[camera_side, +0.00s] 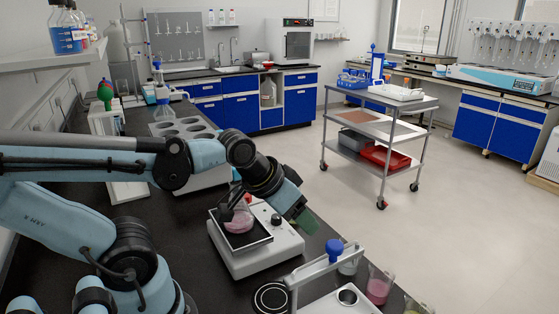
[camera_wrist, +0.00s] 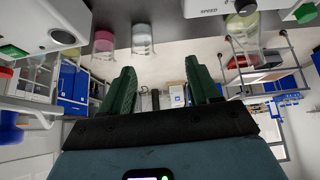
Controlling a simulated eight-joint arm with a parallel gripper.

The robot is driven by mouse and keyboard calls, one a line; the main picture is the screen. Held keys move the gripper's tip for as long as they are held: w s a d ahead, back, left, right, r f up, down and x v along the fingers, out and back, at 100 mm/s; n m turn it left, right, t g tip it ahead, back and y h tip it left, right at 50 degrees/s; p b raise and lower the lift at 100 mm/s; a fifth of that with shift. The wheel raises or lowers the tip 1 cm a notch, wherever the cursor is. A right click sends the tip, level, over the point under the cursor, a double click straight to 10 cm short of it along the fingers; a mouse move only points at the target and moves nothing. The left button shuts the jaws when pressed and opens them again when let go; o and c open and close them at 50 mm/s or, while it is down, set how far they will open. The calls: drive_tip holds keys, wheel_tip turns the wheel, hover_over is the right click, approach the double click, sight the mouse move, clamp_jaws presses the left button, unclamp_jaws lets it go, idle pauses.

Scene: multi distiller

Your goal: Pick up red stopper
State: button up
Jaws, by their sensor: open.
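My gripper (camera_side: 306,222) points down and to the right, just right of the white hotplate stirrer (camera_side: 262,258). In the wrist view its two green fingers stand apart with nothing between them (camera_wrist: 160,80). A flask with pink liquid (camera_side: 238,222) stands on the hotplate's black top, partly behind my arm. A small red spot (camera_side: 249,198) shows by the flask's neck; I cannot tell whether it is the red stopper.
A white stand with a blue knob (camera_side: 334,248) is in front of the hotplate. A pink-filled beaker (camera_side: 378,290) is to its right and also shows in the wrist view (camera_wrist: 103,43). A rack with round holes (camera_side: 185,130) is behind my arm. A metal cart (camera_side: 385,130) stands apart on the floor.

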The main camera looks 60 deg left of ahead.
drive_tip(key=w+a+n+g, duration=0.1)
drive_tip(key=a+n+g, duration=0.6)
drive_tip(key=a+n, duration=2)
drive_tip(key=shift+m, duration=0.8)
drive_tip(key=f, duration=0.3)
drive_tip(key=a+f, duration=0.1)
drive_tip(key=f, duration=0.3)
drive_tip(key=a+f, duration=0.1)
drive_tip(key=f, duration=0.3)
drive_tip(key=shift+r, duration=0.1)
drive_tip(key=shift+c, duration=0.3)
drive_tip(key=c, duration=1)
drive_tip(key=shift+c, duration=0.2)
